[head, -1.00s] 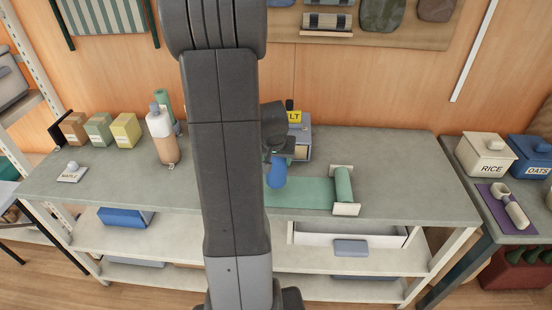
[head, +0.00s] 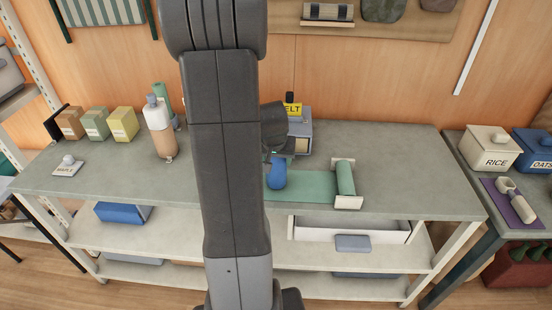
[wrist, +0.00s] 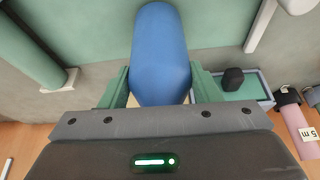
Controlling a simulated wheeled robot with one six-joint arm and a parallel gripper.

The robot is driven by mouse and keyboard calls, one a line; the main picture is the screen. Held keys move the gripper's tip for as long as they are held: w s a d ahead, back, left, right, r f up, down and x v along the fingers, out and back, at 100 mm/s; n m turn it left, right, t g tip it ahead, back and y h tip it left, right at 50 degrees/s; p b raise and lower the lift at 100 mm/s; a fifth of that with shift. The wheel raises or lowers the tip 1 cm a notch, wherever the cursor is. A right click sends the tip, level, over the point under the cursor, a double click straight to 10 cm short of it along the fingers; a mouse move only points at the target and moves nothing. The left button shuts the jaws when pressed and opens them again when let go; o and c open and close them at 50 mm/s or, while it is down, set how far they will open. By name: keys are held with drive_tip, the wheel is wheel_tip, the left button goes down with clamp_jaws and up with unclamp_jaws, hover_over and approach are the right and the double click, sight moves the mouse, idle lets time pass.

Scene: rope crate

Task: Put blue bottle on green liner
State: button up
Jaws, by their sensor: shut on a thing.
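The blue bottle (head: 277,174) is held by my gripper (head: 278,159) over the left part of the green liner (head: 305,188). In the wrist view the blue bottle (wrist: 160,50) fills the space between the green fingers of my gripper (wrist: 160,88), which are shut on it. The liner is a flat green sheet on the bench, with a green roll (head: 345,178) at its right end. My arm hides the liner's left end. I cannot tell whether the bottle's base touches the liner.
A tan and white bottle (head: 158,128) and several small boxes stand left of my arm on the grey bench (head: 410,170). The bench is clear to the right of the roll.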

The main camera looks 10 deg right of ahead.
drive_tip(key=shift+f+b, duration=0.4)
drive_tip(key=shift+f, duration=0.1)
drive_tip(key=o, duration=1.4)
drive_tip(key=shift+c, duration=0.2)
drive_tip(key=shift+r, duration=0.1)
drive_tip(key=v, duration=1.3)
drive_tip(key=shift+s+r, duration=0.2)
drive_tip(key=shift+r, duration=0.15)
drive_tip(key=shift+a, duration=0.1)
